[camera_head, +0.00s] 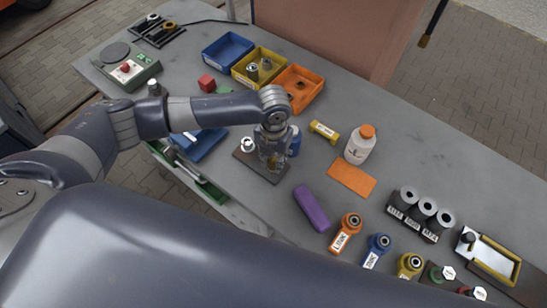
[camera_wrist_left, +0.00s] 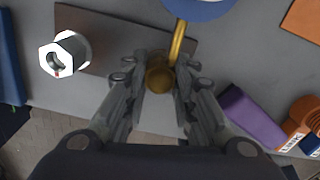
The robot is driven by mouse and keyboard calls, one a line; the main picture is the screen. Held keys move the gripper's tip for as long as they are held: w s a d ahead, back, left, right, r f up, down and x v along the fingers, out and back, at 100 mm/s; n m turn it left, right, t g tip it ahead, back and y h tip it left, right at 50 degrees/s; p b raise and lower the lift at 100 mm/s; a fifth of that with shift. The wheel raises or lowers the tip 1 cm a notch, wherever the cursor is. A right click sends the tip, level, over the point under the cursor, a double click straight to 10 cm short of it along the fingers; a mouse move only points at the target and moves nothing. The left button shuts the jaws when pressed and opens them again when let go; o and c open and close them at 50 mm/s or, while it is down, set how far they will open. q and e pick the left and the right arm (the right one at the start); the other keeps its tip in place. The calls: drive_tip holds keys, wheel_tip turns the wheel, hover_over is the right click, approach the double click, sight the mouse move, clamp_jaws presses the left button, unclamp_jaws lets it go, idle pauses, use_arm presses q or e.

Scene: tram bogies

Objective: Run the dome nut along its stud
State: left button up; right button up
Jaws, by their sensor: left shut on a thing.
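My left gripper (camera_head: 272,155) is above a dark brown plate (camera_head: 245,160) on the grey table, pointing down. In the left wrist view the same gripper (camera_wrist_left: 160,88) is shut on a round brass piece, which looks like the dome nut (camera_wrist_left: 159,74). A brass rod, perhaps its stud (camera_wrist_left: 178,40), runs up from beside the nut; how far the two engage is hidden. A silver hex piece (camera_wrist_left: 66,53) stands apart on the plate's left part and also shows in the head view (camera_head: 247,144). My right gripper is not in view.
A blue cylinder (camera_head: 294,141) stands close to the right of the gripper. A purple block (camera_head: 311,208), an orange pad (camera_head: 352,179) and a white bottle (camera_head: 360,148) lie farther right. Blue, yellow and orange bins (camera_head: 303,102) stand behind. The table's front edge is near the plate.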

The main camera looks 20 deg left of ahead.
use_arm(q)
drive_tip(key=m, duration=0.3)
drive_tip(key=m+b, duration=0.1)
drive_tip(key=m, duration=0.1)
drive_tip(key=shift+w+r+m, duration=0.2)
drive_tip(key=shift+w+m, duration=0.05)
drive_tip(key=shift+m, duration=0.05)
drive_tip(key=shift+f+m+b, duration=0.1)
drive_tip(key=shift+m+b, duration=0.6)
drive_tip(key=shift+m, duration=0.4)
drive_tip(key=shift+m+b, duration=0.85)
drive_tip(key=shift+m, duration=0.15)
drive_tip(key=o, duration=0.9)
drive_tip(key=shift+o, duration=0.8)
drive_tip(key=shift+s, duration=0.25)
